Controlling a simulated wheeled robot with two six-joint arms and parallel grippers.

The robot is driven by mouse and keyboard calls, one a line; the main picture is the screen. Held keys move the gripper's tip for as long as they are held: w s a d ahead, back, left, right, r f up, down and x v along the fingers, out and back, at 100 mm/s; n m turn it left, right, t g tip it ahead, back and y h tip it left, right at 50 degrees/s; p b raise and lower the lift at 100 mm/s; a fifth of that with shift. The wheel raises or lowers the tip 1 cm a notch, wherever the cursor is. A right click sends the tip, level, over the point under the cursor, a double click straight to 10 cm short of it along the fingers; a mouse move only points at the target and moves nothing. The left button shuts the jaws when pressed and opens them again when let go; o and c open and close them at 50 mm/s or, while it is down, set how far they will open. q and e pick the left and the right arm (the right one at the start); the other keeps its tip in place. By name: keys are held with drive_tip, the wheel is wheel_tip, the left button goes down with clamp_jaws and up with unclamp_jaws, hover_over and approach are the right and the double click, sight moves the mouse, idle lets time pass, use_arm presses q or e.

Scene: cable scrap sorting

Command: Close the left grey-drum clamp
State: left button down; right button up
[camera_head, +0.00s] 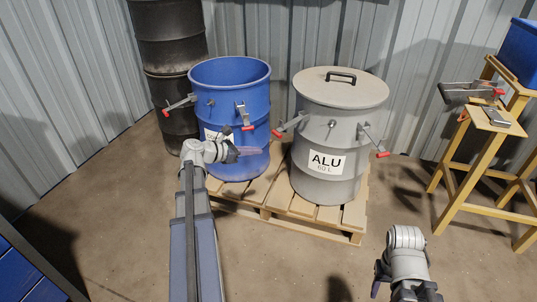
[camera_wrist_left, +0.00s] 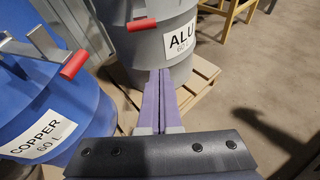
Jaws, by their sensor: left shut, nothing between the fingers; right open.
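The grey drum (camera_head: 310,182), labelled ALU 60 L, stands on a pallet with its lid (camera_head: 345,90) on top. Its left clamp (camera_head: 290,124) has a lever sticking out from the drum's side, ending in a red grip. That clamp's red grip (camera_wrist_left: 141,24) also shows in the left wrist view, above and left of my fingertips. My left gripper (camera_head: 258,150) is shut and empty, in front of the blue drum, below and apart from the clamp. The grey drum's right clamp (camera_head: 372,140) also sticks outward. My right gripper (camera_head: 405,292) is open, low at the front, partly cut off.
The open blue drum (camera_head: 231,95), labelled COPPER in the left wrist view (camera_wrist_left: 25,105), stands close left, with its own red-gripped levers jutting out. Both drums share a wooden pallet (camera_head: 310,222). A wooden stand (camera_head: 480,150) with a tool on it is at right. Floor between is clear.

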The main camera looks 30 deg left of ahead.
use_arm(q)
drive_tip(key=w+d+f+b, duration=0.2)
drive_tip(key=w+f+b, duration=0.2)
drive_tip(key=w, duration=0.4)
use_arm(e)
wheel_tip(320, 180, down, 5)
use_arm(q)
drive_tip(key=shift+n, duration=0.4)
drive_tip(key=shift+w+a+r+p, duration=0.1)
drive_tip(key=shift+r+p, duration=0.95)
drive_tip(key=shift+p, duration=0.05)
drive_tip(key=shift+w+a+r+p, duration=0.1)
drive_tip(key=shift+r+p, duration=0.9)
drive_tip(key=shift+p, duration=0.05)
use_arm(e)
drive_tip(key=shift+r, duration=2.25)
